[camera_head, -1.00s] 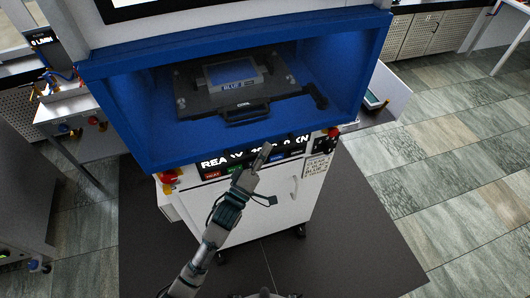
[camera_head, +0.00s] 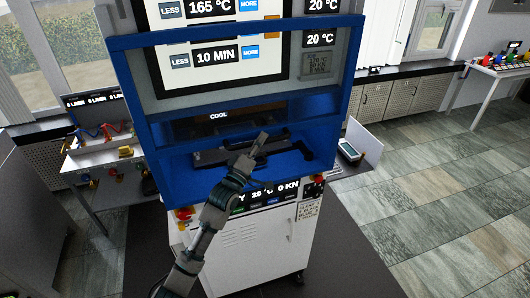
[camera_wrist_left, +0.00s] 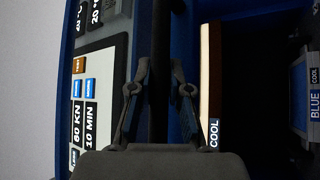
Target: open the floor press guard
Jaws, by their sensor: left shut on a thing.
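The floor press guard (camera_head: 230,32) is a blue frame with a clear middle. In the head view it stands raised, its top bar across the press screen, which shows through it. My left gripper (camera_head: 260,142) is at the guard's lower part, in front of the press opening. In the left wrist view my left gripper (camera_wrist_left: 160,72) is shut on the guard's dark handle bar (camera_wrist_left: 160,25), one finger on each side. The blue frame runs beside the bar. My right gripper is not in view.
The white press cabinet (camera_head: 245,262) stands on a dark mat (camera_head: 350,270). A dark press plate with a handle sits in the blue opening. Tiled floor (camera_head: 450,230) at right is clear.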

